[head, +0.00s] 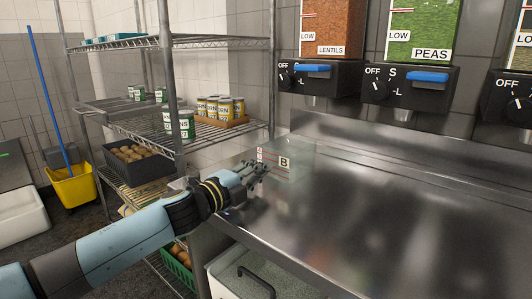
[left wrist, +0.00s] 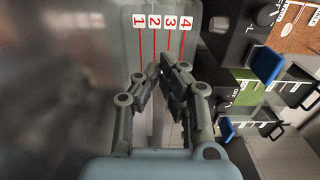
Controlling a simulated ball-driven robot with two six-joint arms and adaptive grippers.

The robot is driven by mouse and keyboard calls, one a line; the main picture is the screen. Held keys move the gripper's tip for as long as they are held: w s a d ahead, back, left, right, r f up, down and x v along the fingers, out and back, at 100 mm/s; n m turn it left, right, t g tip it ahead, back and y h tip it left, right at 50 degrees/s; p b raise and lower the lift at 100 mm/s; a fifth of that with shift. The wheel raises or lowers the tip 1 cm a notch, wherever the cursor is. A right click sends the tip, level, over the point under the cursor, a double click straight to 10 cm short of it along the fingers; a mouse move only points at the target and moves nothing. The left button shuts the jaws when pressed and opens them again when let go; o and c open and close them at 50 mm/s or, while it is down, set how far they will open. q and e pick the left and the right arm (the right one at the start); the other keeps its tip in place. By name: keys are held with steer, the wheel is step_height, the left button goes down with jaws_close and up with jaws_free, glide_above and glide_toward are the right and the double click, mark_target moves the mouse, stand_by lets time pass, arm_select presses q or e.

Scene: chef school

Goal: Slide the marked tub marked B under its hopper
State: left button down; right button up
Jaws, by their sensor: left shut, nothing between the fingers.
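The clear tub marked B (head: 298,162) stands on the steel counter (head: 360,215), near its left end, below and left of the lentils hopper (head: 333,28). Its wall shows red lines and a white B label. In the left wrist view the clear wall of a tub (left wrist: 147,45) shows red lines numbered 1 to 4. My left gripper (head: 262,168) is shut and empty at the left side of the tub. In the left wrist view its fingertips (left wrist: 162,72) lie in front of the clear wall; I cannot tell whether they touch. My right gripper is out of view.
The peas hopper (head: 420,32) hangs right of the lentils one, with blue-handled dispensers (head: 318,78) below them. A wire shelf (head: 228,132) with cans stands left of the counter. The counter right of the tub is clear.

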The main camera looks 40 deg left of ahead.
mark_target(273, 165)
arm_select(q)
steer(key=shift+w+d+f, duration=0.1)
steer(key=shift+w, duration=1.4)
